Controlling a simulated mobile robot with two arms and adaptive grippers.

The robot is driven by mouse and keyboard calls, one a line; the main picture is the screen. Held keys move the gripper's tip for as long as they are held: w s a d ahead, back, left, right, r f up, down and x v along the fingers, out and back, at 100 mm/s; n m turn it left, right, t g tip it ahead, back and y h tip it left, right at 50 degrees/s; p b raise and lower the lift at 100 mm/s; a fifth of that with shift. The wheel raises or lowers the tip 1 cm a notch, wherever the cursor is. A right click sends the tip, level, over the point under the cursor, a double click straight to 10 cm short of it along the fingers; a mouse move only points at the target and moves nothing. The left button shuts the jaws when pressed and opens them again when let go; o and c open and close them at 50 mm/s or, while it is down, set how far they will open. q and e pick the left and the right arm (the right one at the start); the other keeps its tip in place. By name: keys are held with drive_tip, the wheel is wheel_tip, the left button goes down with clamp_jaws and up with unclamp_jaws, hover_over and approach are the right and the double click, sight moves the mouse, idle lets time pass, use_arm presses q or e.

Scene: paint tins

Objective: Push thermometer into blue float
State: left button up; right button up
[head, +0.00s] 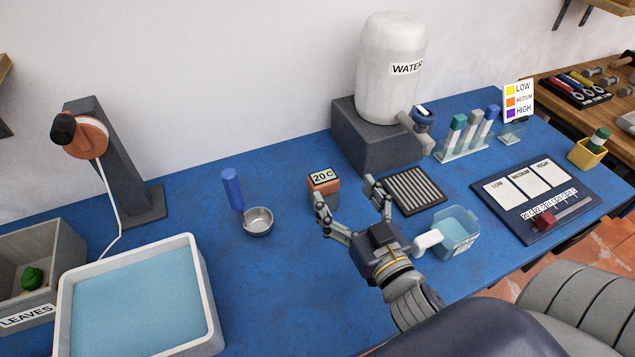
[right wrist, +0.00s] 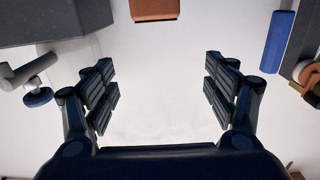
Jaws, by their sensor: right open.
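I cannot make out a clear thermometer or blue float. An orange-brown and grey block labelled 20 C (head: 323,182) stands on the blue table, and it shows at the top of the right wrist view (right wrist: 155,9). A blue upright stick (head: 231,188) stands beside a small metal cup (head: 257,221) and also shows in the right wrist view (right wrist: 278,42). My right gripper (head: 346,195) is open with nothing between its fingers. In the head view, its left finger is just below the 20 C block. My left gripper is not in view.
A white tray of water (head: 205,300) is front left. A grey stand holds a water tank (head: 391,70). A ribbed dark mat (head: 415,190), a clear jug (head: 457,232), a tube rack (head: 462,150) and a slider board (head: 540,200) lie right. The table between tray and gripper is clear.

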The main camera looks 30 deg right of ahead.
sight(328, 185)
drive_tip(key=w+f+b, duration=0.3)
drive_tip(key=w+f, duration=0.2)
drive_tip(key=shift+d, duration=0.15)
drive_tip(key=shift+w+d+r, duration=0.1)
drive_tip(key=shift+w, duration=0.6)
drive_tip(key=w+p, duration=0.1)
drive_tip(key=w, duration=0.2)
drive_tip(key=shift+w+d, duration=0.15)
drive_tip(key=shift+w, duration=0.6)
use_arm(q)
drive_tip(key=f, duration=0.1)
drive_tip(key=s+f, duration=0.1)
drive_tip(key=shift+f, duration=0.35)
use_arm(e)
drive_tip(key=shift+s, duration=0.1)
drive_tip(key=c, duration=1.2)
